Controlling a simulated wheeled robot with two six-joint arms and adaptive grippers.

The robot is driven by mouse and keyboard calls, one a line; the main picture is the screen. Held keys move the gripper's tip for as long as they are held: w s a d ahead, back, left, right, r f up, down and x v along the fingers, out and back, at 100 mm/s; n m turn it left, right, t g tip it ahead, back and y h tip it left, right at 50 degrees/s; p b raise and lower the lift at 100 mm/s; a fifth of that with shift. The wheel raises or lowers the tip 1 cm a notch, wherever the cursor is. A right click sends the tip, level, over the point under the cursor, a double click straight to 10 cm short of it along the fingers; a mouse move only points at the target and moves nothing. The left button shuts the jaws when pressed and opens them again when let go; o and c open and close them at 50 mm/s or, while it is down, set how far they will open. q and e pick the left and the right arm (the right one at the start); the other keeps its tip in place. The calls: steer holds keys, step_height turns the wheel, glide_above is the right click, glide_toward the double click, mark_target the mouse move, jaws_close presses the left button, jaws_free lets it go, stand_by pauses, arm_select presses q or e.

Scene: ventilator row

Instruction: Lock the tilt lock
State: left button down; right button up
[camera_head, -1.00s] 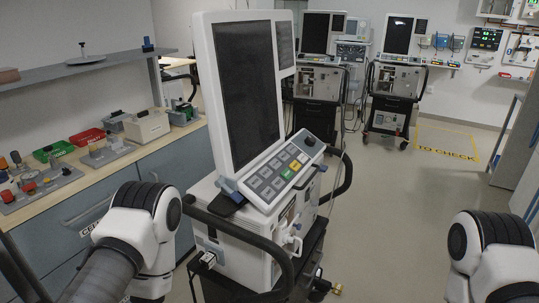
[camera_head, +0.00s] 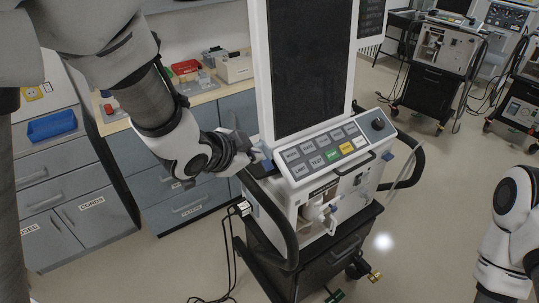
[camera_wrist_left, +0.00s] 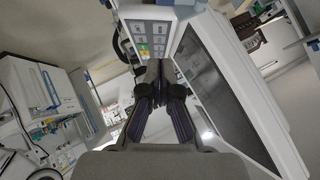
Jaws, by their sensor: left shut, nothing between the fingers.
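The nearest ventilator (camera_head: 372,128) stands on a cart, with a dark screen (camera_head: 307,70) above a sloped key panel (camera_head: 330,150). A small blue part (camera_head: 268,165) at the left end of the panel, below the screen, looks like the tilt lock; its exact position is hard to read. My left gripper (camera_head: 252,158) is shut and empty, right beside this blue part; I cannot tell whether it touches. In the left wrist view the shut fingers (camera_wrist_left: 160,70) point at the panel (camera_wrist_left: 153,38), and the lock cannot be made out there. My right gripper is out of view.
A curved black handle (camera_head: 283,225) runs along the cart's left side, just below my left gripper. Cabinets with a worktop (camera_head: 215,120) stand behind on the left. Other ventilators (camera_head: 440,60) stand at the back right. The floor to the right is open.

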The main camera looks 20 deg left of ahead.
arm_select(q)
steer(key=a, duration=0.1)
steer(key=p, duration=0.2)
glide_above(268, 168)
steer(key=s+d, duration=0.2)
steer(key=s, duration=0.1)
step_height(268, 168, down, 6)
steer(key=r, duration=0.1)
steer(key=f, duration=0.1)
steer(key=w+a+f, duration=0.1)
steer(key=f, duration=0.1)
steer(key=w+a+f, duration=0.1)
steer(key=shift+a+f+p, duration=0.15)
steer(key=shift+f+p, duration=0.25)
steer(key=shift+f, duration=0.15)
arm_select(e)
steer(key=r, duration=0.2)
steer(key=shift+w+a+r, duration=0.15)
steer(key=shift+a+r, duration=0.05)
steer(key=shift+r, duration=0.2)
arm_select(q)
steer(key=shift+s, duration=0.1)
steer(key=f+b, duration=0.2)
steer(key=shift+a+b, duration=0.15)
steer(key=shift+b, duration=0.15)
steer(key=shift+s+r, duration=0.15)
steer(key=shift+r, duration=0.1)
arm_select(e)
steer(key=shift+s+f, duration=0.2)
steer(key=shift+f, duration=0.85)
